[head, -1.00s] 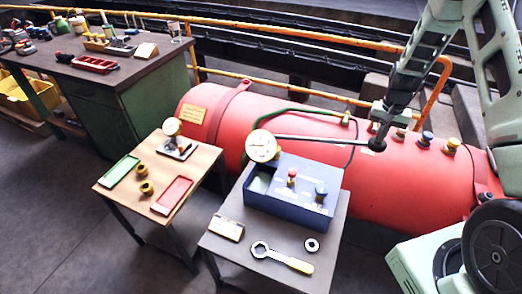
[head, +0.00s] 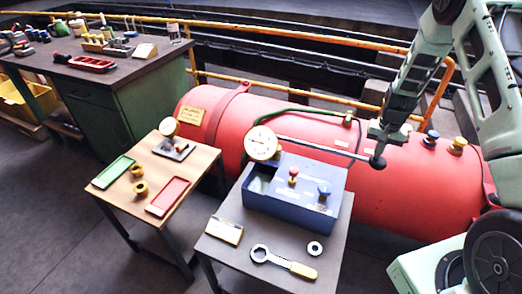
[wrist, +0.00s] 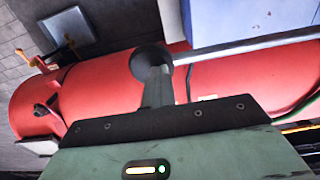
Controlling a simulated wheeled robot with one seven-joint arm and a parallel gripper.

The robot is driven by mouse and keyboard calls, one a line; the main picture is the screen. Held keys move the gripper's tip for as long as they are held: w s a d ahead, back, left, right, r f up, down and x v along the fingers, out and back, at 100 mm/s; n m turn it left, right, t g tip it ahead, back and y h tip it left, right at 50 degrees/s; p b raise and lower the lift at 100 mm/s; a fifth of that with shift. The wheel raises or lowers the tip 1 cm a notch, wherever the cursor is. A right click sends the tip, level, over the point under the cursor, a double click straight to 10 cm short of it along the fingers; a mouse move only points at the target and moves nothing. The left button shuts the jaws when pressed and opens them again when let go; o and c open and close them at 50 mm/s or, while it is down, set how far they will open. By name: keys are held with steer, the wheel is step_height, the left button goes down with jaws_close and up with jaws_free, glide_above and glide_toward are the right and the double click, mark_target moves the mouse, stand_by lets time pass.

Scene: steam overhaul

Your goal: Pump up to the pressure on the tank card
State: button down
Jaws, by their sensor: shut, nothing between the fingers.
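The blue pump box (head: 285,205) stands on a small grey table, with a round white gauge (head: 262,143) at its back left; its reading is too small to tell. A red knob (head: 293,174) and a blue knob (head: 323,191) sit on top. The pump lever (head: 320,150) reaches right to a black ball end (head: 377,162). My gripper (head: 378,146) is shut and empty, its fingertips at the top of the ball. The wrist view shows the shut fingers (wrist: 158,85) against the black ball (wrist: 151,59). A yellow card (head: 190,115) is on the red tank (head: 400,190); its text is unreadable.
A spanner (head: 283,262), a ring (head: 314,248) and a small card (head: 225,230) lie before the box. A wooden table (head: 180,160) with trays (head: 167,196) stands left. A green hose (head: 300,116) runs to the tank. An orange rail (head: 300,88) is behind.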

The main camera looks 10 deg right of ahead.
mark_target(371, 162)
steer(key=f+b, duration=0.2)
steer(key=f, duration=0.3)
steer(key=shift+w+a+f+b, duration=0.1)
steer(key=shift+a+b, duration=0.2)
steer(key=shift+b, duration=0.1)
step_height(371, 162, up, 16)
steer(key=p, duration=1)
steer(key=shift+d+p, duration=0.2)
steer(key=shift+p, duration=0.1)
steer(key=f+b, duration=0.3)
steer(key=f, duration=0.2)
steer(key=f+b, duration=0.4)
steer(key=f, duration=0.1)
steer(key=f+b, duration=0.3)
steer(key=f, duration=0.3)
steer(key=shift+a+b, duration=0.25)
steer(key=shift+b, duration=0.15)
step_height(371, 162, up, 16)
steer(key=p, duration=1)
steer(key=shift+d+p, duration=0.15)
steer(key=shift+p, duration=0.25)
